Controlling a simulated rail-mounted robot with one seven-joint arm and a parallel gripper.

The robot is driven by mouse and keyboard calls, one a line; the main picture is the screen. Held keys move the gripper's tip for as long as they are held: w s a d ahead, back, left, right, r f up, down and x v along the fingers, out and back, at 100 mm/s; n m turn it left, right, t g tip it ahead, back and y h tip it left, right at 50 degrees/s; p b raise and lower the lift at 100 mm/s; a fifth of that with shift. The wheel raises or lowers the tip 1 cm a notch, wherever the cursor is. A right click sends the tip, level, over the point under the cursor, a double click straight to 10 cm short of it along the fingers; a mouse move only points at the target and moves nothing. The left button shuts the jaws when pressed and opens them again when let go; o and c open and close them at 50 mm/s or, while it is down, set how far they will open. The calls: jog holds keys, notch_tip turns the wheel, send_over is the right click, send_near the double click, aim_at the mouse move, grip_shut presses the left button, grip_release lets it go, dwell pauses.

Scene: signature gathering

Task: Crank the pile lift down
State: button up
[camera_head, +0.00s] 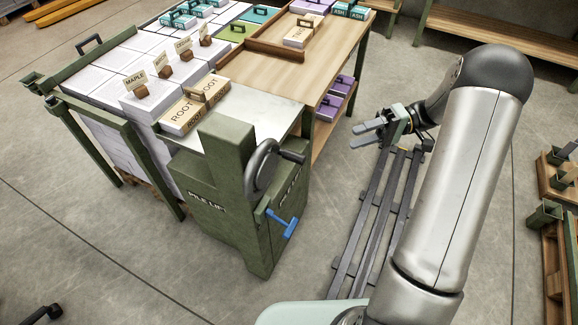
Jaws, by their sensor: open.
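The pile lift is a green metal housing (215,205) with lettering on its front, left of my arm. A dark round crank wheel (261,168) with a knob handle (293,156) sits on its right side. A blue lever (283,222) is below the wheel. Left of the housing, stacks of white paper (105,75) stand in a green frame, their tops about level with the table. My gripper (366,133) is open and empty, to the right of the crank wheel and apart from it. Its fingers point left.
Dark rails (375,225) run along the floor under my arm. Bare floor lies between the lift and the rails. Wooden racks stand at the right edge.

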aim_at(296, 158)
jog(key=p+x, duration=0.1)
jog(key=x, duration=1.6)
grip_shut()
